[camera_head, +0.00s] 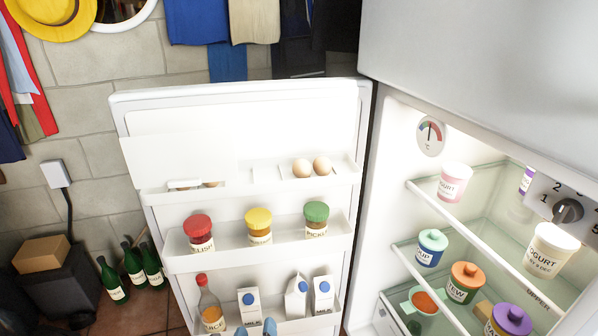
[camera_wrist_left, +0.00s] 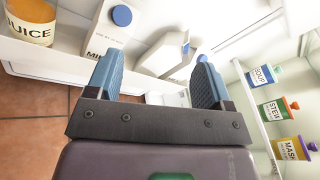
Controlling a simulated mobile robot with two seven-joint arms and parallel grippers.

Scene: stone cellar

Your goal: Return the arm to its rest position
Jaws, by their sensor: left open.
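My left gripper (camera_wrist_left: 158,75) is open, with its two blue fingers spread wide in the left wrist view. Nothing is clearly gripped between them. Milk cartons with blue caps stand on that shelf: one at the left (camera_head: 249,302), one in the middle (camera_head: 297,300) and one at the right (camera_head: 322,296). In the left wrist view a milk carton (camera_wrist_left: 112,32) and another white carton (camera_wrist_left: 160,54) lie beyond the fingers. My right gripper is not in view.
The open fridge door (camera_head: 190,120) also holds a juice bottle (camera_head: 210,305), lidded jars (camera_head: 259,227) and eggs (camera_head: 302,168). The fridge interior at the right has glass shelves with yogurt (camera_head: 453,182) and lidded pots (camera_head: 465,283). Green bottles (camera_head: 133,266) stand on the floor at left.

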